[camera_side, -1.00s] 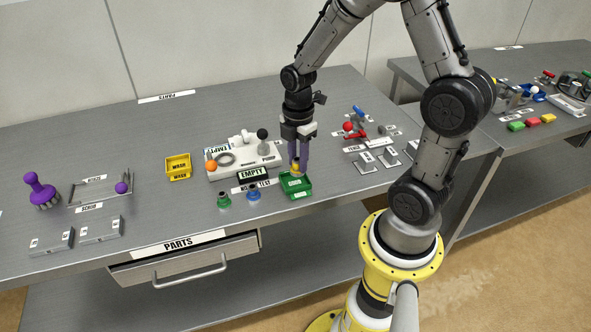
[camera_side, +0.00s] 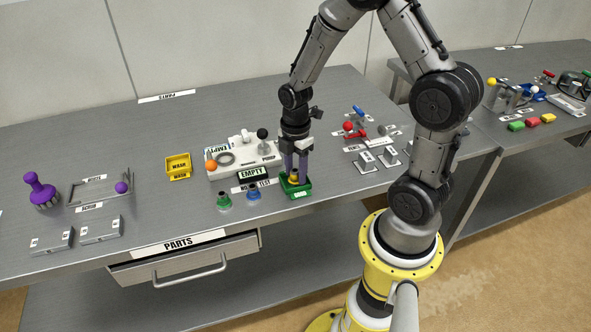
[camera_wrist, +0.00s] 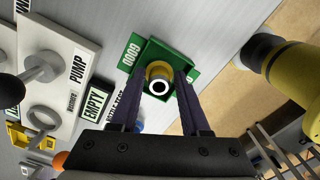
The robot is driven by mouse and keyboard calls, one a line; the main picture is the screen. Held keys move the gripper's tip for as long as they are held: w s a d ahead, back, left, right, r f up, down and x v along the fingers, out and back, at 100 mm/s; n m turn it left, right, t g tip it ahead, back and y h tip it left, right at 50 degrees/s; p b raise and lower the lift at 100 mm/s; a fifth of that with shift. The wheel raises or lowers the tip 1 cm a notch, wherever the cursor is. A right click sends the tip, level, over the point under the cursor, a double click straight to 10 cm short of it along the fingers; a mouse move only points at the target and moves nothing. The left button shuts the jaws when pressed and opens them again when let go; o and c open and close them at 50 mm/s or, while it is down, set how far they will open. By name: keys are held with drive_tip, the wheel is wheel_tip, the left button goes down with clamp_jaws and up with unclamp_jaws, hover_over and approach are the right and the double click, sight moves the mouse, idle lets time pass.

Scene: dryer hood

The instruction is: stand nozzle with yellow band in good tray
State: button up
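The nozzle with the yellow band (camera_side: 294,178) stands about upright in the small green tray (camera_side: 296,192). In the wrist view I look down on the nozzle's open round top (camera_wrist: 160,87) inside the green tray (camera_wrist: 151,55). My gripper (camera_side: 295,175) points down over the tray, one finger on each side of the nozzle. In the wrist view its fingertips (camera_wrist: 165,74) look closed against the nozzle. The nozzle's lower end is hidden by the tray wall, so I cannot tell whether it touches the tray floor.
A green-based nozzle (camera_side: 224,202) and a blue-based one (camera_side: 253,194) stand left of the tray. Behind them are an EMPTY sign (camera_side: 252,173) and the white pump unit (camera_side: 240,155). A yellow WASH tray (camera_side: 178,167) is farther left. Metal blocks (camera_side: 366,160) stand right.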

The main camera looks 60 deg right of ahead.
sight(295, 171)
wheel_tip(295, 171, up, 12)
drive_tip(key=shift+w+f, duration=0.1)
drive_tip(key=shift+f, duration=0.15)
drive_tip(key=shift+s+a+r+m+t, duration=0.95)
drive_tip(key=shift+s+a+r+m, duration=0.85)
drive_tip(key=shift+s+m, duration=0.45)
drive_tip(key=shift+s+a+r+m+t, duration=0.9)
drive_tip(key=shift+s+a+r+m, duration=0.85)
drive_tip(key=shift+s+m, duration=0.55)
drive_tip(key=shift+s+a+r+m+t, duration=0.95)
drive_tip(key=shift+s+a+r+m, duration=0.85)
drive_tip(key=shift+m, duration=0.75)
drive_tip(key=shift+s+d+r, duration=0.15)
